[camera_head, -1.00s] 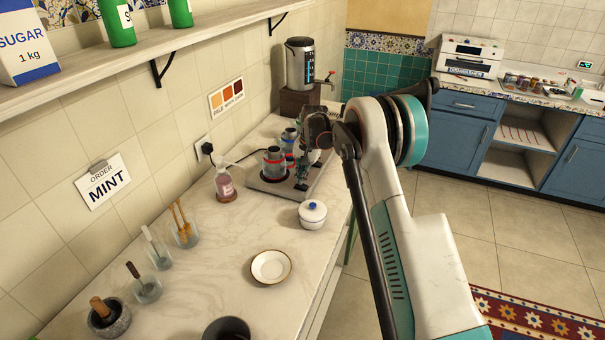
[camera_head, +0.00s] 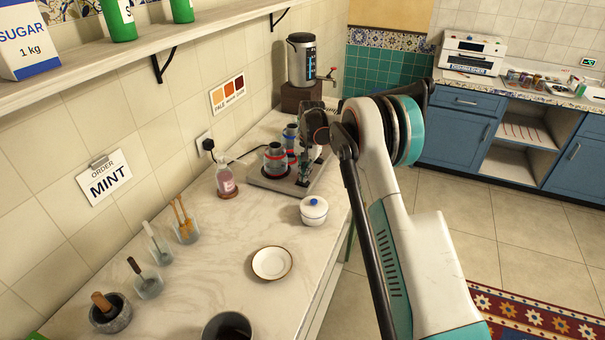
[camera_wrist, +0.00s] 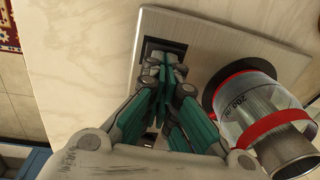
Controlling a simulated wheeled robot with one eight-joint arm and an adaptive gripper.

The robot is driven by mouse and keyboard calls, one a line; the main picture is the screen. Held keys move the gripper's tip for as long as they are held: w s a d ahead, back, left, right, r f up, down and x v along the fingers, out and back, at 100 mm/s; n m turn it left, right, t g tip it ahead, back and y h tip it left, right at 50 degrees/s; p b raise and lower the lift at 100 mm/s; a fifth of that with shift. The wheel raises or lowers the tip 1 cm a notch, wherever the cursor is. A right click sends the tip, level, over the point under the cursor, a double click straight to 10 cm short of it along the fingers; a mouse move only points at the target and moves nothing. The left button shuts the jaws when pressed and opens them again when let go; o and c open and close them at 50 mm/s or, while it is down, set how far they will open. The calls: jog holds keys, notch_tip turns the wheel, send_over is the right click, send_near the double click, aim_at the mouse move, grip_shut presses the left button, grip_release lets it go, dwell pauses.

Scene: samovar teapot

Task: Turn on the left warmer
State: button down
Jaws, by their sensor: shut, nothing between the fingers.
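The grey warmer plate (camera_head: 258,182) lies on the counter and carries a glass pot with red bands (camera_head: 276,160). A pot with blue bands (camera_head: 290,134) stands behind it. My gripper (camera_head: 304,180) points down at the plate's right side, beside the red-banded pot. In the wrist view, my gripper (camera_wrist: 165,62) is shut and empty, its fingertips over a dark square switch recess (camera_wrist: 151,47) in the plate (camera_wrist: 215,40). The fingers hide most of the switch, so its position cannot be told. The red-banded pot (camera_wrist: 253,98) is close to the right of the fingers, on a dark round pad.
A pink bottle (camera_head: 227,183) stands left of the plate. A white lidded jar (camera_head: 313,213) and a saucer (camera_head: 271,263) stand in front. A metal urn (camera_head: 301,60) is behind. A shelf (camera_head: 120,62) runs along the wall. The counter's right edge is near my arm.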

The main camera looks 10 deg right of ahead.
jog(key=shift+s+d, duration=0.15)
notch_tip(320, 180, up, 14)
jog(key=s+d+p, duration=0.1)
jog(key=d+p, duration=0.1)
jog(key=p, duration=0.1)
jog(key=shift+s+p, duration=0.2)
jog(key=shift+p, duration=0.1)
jog(key=shift+a, duration=0.1)
dwell(0.4)
